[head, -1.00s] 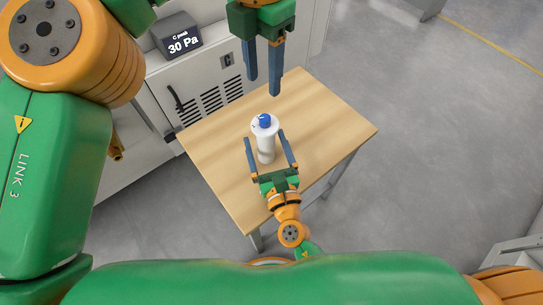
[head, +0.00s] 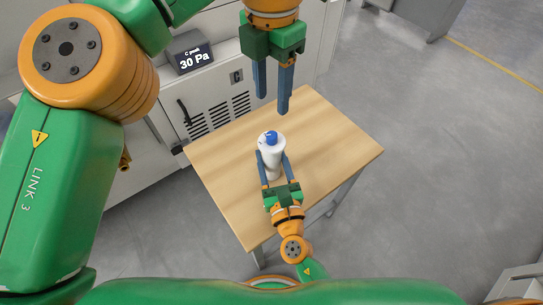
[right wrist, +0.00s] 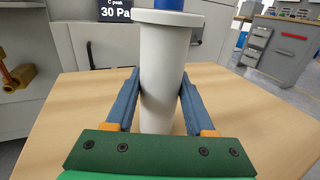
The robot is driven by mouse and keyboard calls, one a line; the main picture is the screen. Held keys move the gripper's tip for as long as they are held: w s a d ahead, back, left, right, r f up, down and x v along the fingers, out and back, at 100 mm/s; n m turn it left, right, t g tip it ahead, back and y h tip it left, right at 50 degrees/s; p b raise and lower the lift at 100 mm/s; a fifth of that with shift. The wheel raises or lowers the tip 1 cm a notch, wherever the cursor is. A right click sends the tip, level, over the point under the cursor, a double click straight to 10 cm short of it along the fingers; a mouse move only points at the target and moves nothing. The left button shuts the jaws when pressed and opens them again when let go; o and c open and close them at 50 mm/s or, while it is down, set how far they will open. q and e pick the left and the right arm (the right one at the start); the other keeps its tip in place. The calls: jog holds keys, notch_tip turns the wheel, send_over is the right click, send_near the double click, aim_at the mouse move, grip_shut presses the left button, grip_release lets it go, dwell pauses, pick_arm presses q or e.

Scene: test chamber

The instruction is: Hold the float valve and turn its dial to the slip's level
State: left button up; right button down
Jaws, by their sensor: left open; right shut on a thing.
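The float valve is a white upright cylinder with a wider collar (head: 273,146), standing on the wooden table (head: 330,143). Its blue dial (head: 271,138) is on top, with a small pale mark too small to read. My right gripper (head: 272,160) is shut on the white body from the front, one finger on each side. In the right wrist view the fingers (right wrist: 160,85) close around the body (right wrist: 161,75) below the collar, and the dial's top is cut off. My left gripper (head: 272,104) is open, pointing down above and behind the dial, apart from it.
A dark display (head: 189,54) reading "C peak 30 Pa" sits on the grey cabinet (head: 215,88) behind the table. No paper slip shows. The table is otherwise bare, with free top to the right. A grey drawer unit (right wrist: 283,50) stands back right.

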aim_at(277, 136)
pick_arm(q)
jog(key=shift+o, duration=0.3)
jog(key=shift+s+d+f, duration=0.1)
jog(key=shift+d+f, duration=0.05)
jog(key=shift+f, duration=0.15)
jog(key=s+d+f+m+g+h, duration=0.4)
jog(key=d+f+m+g+h, duration=0.1)
jog(key=f+m+h, duration=0.1)
jog(key=w+a+f+t+h, duration=0.1)
jog(key=a+f+t+h, duration=0.2)
jog(key=a+t+h, duration=0.3)
jog(key=w+a+f+t+h, duration=0.1)
jog(key=a+f+t+h, duration=0.1)
jog(key=a+t+h, duration=0.45)
jog(key=shift+n+g+y, duration=0.4)
jog(key=shift+g+y, duration=0.25)
jog(key=shift+g, duration=0.3)
jog(key=x, duration=1)
jog(key=shift+d+f, duration=0.3)
grip_shut()
